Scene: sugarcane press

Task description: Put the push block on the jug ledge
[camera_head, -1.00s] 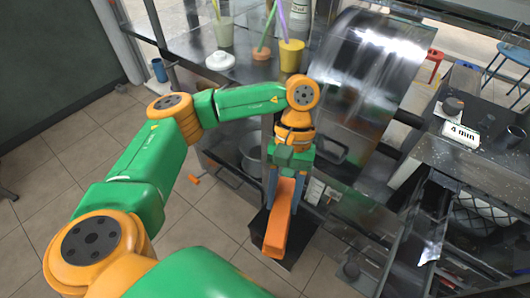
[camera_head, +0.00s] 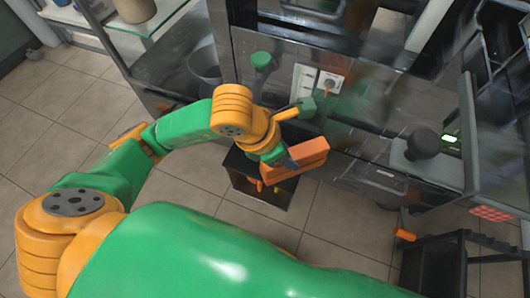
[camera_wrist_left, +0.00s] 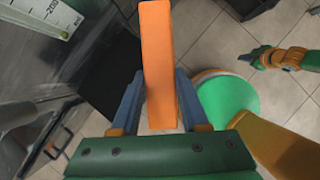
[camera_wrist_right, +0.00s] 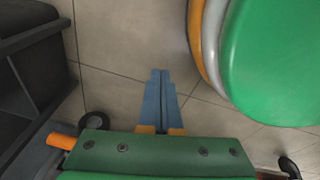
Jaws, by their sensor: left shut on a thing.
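The push block, a long orange bar (camera_head: 300,158), is in my left gripper (camera_head: 284,160). In the head view it lies roughly level, in front of the steel machine and over a black open box. In the left wrist view the block (camera_wrist_left: 157,65) stands out between the two blue-grey fingers of the left gripper (camera_wrist_left: 160,100). My right gripper (camera_wrist_right: 160,75) has its fingers together, with nothing between them, above the floor. It is not in the head view. I cannot pick out the jug ledge with certainty.
The black open box (camera_head: 243,185) stands on the tiled floor. The steel machine front (camera_head: 370,105) fills the upper right. A black rack (camera_head: 440,270) is at the lower right, and also at the left of the right wrist view (camera_wrist_right: 30,75). A grey pot (camera_head: 205,70) is at upper left.

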